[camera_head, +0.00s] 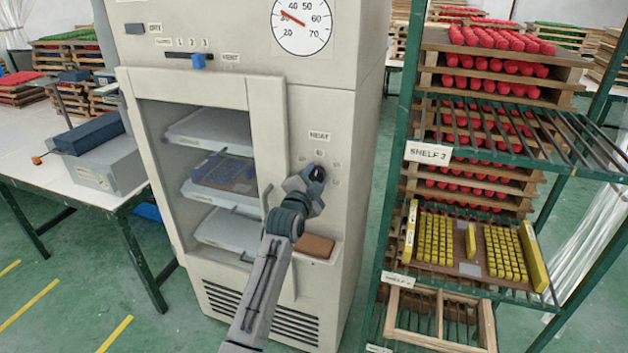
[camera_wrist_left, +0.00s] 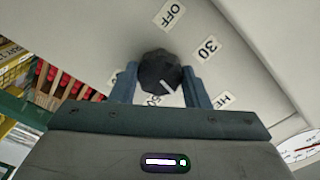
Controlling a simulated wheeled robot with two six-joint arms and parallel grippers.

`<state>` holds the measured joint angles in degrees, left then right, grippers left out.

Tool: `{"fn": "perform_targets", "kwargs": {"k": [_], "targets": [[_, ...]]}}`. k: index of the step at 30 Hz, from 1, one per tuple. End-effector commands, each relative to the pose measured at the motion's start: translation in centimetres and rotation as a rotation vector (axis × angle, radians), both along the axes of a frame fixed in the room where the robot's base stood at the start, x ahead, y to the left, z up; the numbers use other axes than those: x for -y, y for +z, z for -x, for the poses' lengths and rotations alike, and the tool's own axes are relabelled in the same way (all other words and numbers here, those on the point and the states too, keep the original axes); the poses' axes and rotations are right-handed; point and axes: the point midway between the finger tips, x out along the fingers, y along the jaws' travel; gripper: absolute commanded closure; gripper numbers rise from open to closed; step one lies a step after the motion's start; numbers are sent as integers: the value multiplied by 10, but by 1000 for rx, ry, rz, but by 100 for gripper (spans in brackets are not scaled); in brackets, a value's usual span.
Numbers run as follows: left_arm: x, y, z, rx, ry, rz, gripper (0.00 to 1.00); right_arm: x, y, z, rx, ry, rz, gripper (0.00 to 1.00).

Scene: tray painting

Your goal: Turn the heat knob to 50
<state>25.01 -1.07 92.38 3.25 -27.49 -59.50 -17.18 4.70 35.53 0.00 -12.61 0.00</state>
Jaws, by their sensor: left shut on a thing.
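The heat knob (camera_wrist_left: 160,70) is dark and faceted, on the pale front panel of the cabinet (camera_head: 330,230). In the left wrist view its white mark points to the lower right, between the 30 label (camera_wrist_left: 208,48) and a partly hidden label that seems to start with 5 (camera_wrist_left: 152,100). The OFF label (camera_wrist_left: 174,14) lies above the knob. My left gripper (camera_wrist_left: 160,78) is shut on the knob, one finger on each side. In the head view the gripper (camera_head: 314,178) covers part of the knob. My right gripper is not in view.
A round gauge (camera_head: 302,22) above has its needle near 30. The open cabinet bay holds trays (camera_head: 215,130) left of the knob. A brown block (camera_head: 317,246) sits on a ledge below. A green rack (camera_head: 395,170) with shelves stands to the right.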

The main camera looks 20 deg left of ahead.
Motion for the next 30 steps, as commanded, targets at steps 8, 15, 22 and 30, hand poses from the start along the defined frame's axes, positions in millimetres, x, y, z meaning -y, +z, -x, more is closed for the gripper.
{"fn": "perform_targets", "kwargs": {"k": [8,15,22,30], "targets": [[0,0,0,11,0,-262,81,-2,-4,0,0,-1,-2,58],[0,1,0,19,0,-485,81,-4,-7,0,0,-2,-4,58],[0,1,0,25,0,-666,81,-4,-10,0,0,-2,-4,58],[0,1,0,30,0,-802,81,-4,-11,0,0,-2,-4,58]]}}
